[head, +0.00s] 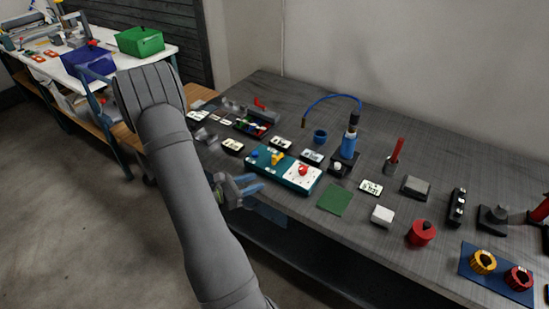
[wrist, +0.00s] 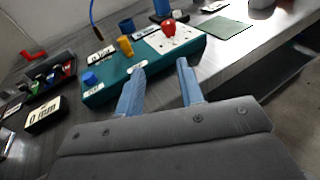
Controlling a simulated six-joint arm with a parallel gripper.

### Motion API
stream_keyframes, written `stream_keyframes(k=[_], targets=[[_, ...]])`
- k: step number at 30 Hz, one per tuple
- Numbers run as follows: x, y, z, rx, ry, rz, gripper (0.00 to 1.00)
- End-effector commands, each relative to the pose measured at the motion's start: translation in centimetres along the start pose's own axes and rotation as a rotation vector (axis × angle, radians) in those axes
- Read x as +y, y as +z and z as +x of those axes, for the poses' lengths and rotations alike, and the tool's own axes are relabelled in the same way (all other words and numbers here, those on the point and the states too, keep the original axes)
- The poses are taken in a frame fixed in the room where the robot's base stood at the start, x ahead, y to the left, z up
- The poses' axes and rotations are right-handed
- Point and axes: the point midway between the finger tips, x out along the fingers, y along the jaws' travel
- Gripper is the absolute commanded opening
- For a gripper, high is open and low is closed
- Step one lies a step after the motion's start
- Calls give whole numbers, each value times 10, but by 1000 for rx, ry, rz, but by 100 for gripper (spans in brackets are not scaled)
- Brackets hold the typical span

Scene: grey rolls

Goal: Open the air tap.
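A teal box (head: 285,173) with a white top plate sits near the front edge of the dark table. It carries a blue knob (head: 254,153), a yellow handle-like part (head: 277,157) and a red knob (head: 303,170). The wrist view shows the same teal box (wrist: 122,80), yellow part (wrist: 125,45), blue knob (wrist: 90,78) and red knob (wrist: 168,28). I cannot read which part is labelled as the air tap. My gripper (wrist: 160,88) is open and empty, its two blue fingers apart in front of the box. In the head view my gripper (head: 248,188) is at the table's front edge.
A blue cylinder (head: 349,146) with a curved blue hose (head: 330,97) stands behind the box. A rack of coloured parts (head: 250,126), a red lever (head: 260,103) and several labelled blocks lie around. A green mat (head: 334,199) lies to the right.

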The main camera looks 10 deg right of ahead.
Motion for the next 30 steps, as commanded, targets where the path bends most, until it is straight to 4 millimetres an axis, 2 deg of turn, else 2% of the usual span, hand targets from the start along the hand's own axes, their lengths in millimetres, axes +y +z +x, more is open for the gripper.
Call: stream_keyframes(k=[1,3,6,11,17,30], targets=[[5,-4,-15,-39,76,-16,35],[11,-5,-30,-80,158,-20,35],[16,-7,-43,-112,229,-20,35],[20,-6,-41,-124,254,-18,35],[26,-2,-14,-123,249,-17,35],[46,8,67,-123,247,-16,35]])
